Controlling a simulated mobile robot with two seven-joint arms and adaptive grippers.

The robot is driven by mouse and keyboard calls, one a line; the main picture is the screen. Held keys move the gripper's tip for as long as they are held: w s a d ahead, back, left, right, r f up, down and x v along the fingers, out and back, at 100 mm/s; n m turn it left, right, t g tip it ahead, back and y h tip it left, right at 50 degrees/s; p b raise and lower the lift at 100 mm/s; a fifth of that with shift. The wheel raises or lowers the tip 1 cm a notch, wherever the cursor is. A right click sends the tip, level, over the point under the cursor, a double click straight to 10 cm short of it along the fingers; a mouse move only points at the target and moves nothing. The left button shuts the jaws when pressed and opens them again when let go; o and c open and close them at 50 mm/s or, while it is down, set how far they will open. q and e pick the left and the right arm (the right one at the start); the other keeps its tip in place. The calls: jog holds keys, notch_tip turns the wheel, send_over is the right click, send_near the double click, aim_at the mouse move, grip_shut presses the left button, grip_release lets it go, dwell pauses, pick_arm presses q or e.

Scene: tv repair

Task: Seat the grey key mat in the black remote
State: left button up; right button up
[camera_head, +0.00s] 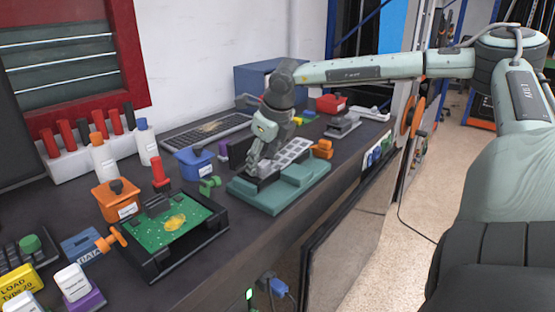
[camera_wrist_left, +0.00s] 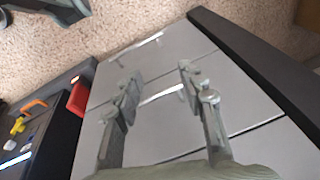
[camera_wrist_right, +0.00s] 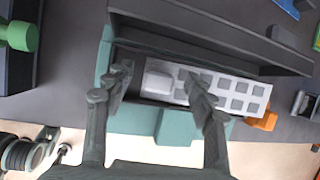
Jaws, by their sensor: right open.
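The grey key mat (camera_wrist_right: 240,93), pale with rows of darker square keys, lies over the teal fixture (camera_wrist_right: 160,124) in the right wrist view. It also shows in the head view (camera_head: 294,151). A dark recess, seemingly the black remote (camera_wrist_right: 128,86), shows beside the mat's left end; how far the mat sits in it I cannot tell. My right gripper (camera_wrist_right: 158,77) is open, its fingers either side of the mat's pale end block, one overlapping the keys in the picture. In the head view the right gripper (camera_head: 256,168) hides that end. My left gripper (camera_wrist_left: 157,90) is open and empty.
A long black block (camera_wrist_right: 205,40) stands close behind the mat. An orange part (camera_head: 322,149) is at the fixture's right and a green one (camera_head: 209,185) at its left. A green circuit board (camera_head: 170,222) lies in a black tray nearer. Grey drawers (camera_wrist_left: 235,100) face my left gripper.

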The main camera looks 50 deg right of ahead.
jog(key=shift+x, duration=0.85)
jog(key=shift+r, duration=0.1)
jog(key=c, duration=1.2)
jog(key=shift+r, duration=0.1)
jog(key=shift+c, duration=0.2)
